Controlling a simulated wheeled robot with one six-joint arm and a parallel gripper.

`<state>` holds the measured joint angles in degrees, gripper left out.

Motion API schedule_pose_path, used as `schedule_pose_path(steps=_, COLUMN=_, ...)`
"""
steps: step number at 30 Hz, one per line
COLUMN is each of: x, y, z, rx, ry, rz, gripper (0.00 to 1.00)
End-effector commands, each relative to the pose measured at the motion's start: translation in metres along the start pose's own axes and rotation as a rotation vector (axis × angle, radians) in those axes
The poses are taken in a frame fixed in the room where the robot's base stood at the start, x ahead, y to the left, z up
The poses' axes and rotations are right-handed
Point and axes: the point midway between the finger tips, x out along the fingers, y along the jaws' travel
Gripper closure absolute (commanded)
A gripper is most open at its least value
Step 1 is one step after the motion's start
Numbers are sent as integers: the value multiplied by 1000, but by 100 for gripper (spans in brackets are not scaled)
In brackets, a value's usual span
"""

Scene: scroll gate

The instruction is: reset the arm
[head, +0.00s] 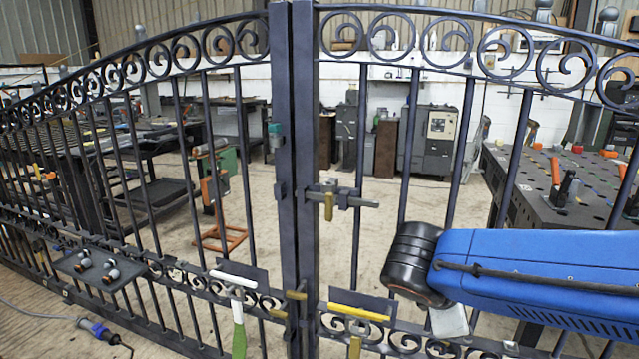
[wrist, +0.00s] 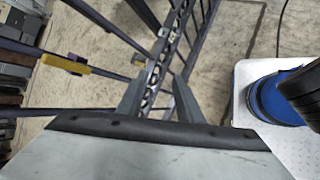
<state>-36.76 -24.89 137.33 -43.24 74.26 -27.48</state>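My arm (head: 540,265) reaches in from the right edge of the head view, blue with a black rounded joint (head: 412,262). It lies in front of the right leaf of the dark scroll gate (head: 468,130). A pale grey part of mine shows below the joint; the fingertips are not clear there. In the wrist view my gripper (wrist: 158,92) has two dark grey fingers spread apart, with nothing between them. Gate bars and scrollwork (wrist: 165,50) lie beyond the fingers, and I see no contact.
A sliding bolt (head: 345,200) with a yellow handle joins the gate's middle. Plates with a white handle (head: 232,279) and a yellow bar (head: 358,312) sit lower. Workbenches (head: 560,190) stand behind. A cable with a blue plug (head: 97,329) lies at lower left.

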Motion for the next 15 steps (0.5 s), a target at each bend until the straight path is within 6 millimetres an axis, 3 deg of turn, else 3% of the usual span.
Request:
schedule_pose_path(steps=6, x=17, y=-39, z=21, rx=331, ry=98, rz=-154, gripper=67)
schedule_pose_path(steps=15, x=22, y=-80, z=29, rx=813, ry=225, rz=-329, gripper=67)
